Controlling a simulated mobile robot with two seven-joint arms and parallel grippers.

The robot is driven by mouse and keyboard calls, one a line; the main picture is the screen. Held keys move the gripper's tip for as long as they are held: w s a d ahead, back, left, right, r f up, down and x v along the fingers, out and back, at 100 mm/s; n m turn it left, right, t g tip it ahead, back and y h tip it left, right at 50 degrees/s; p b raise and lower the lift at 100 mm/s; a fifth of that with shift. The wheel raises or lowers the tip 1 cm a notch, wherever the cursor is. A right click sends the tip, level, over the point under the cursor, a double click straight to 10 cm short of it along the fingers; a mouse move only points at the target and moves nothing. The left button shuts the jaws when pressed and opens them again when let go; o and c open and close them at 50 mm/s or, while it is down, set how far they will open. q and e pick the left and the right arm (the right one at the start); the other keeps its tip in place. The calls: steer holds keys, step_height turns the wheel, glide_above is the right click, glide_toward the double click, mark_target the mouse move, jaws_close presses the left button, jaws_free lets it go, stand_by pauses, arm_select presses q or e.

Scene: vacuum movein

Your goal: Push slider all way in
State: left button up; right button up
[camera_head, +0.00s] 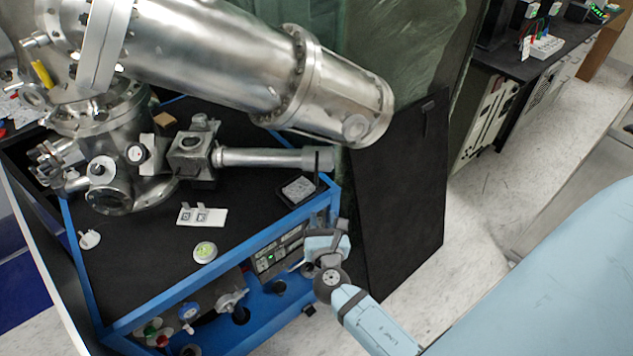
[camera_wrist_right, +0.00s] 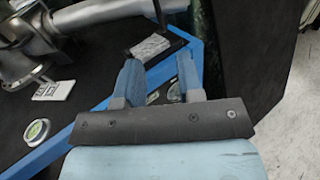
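The slider appears to be on the horizontal metal tube (camera_head: 268,157) that runs right from the chamber; its grey end (camera_head: 318,159) lies near the blue table's corner. I cannot tell exactly which part slides. In the right wrist view the tube (camera_wrist_right: 105,12) shows at the top, above and ahead of the fingers. My right gripper (camera_head: 326,243) is beside the table's right edge, below the tube end and apart from it. In the right wrist view its fingers (camera_wrist_right: 158,76) are spread, with nothing held between them. My left gripper is not in view.
A large steel cylinder (camera_head: 230,60) hangs over the table. A black tray (camera_head: 300,190), a white plate (camera_head: 202,216) and a round green-faced dish (camera_head: 205,252) lie on the table. A dark panel (camera_head: 402,205) stands to the right. The floor beyond it is clear.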

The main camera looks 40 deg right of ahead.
mark_target(317, 178)
steer(key=shift+n, duration=0.4)
steer(key=x, duration=0.4)
steer(key=p+x, duration=0.1)
steer(key=x, duration=0.8)
steer(key=shift+w+r, duration=0.2)
steer(key=shift+r, duration=0.2)
steer(key=shift+w+d, duration=0.2)
steer(key=shift+w, duration=0.15)
jaws_close()
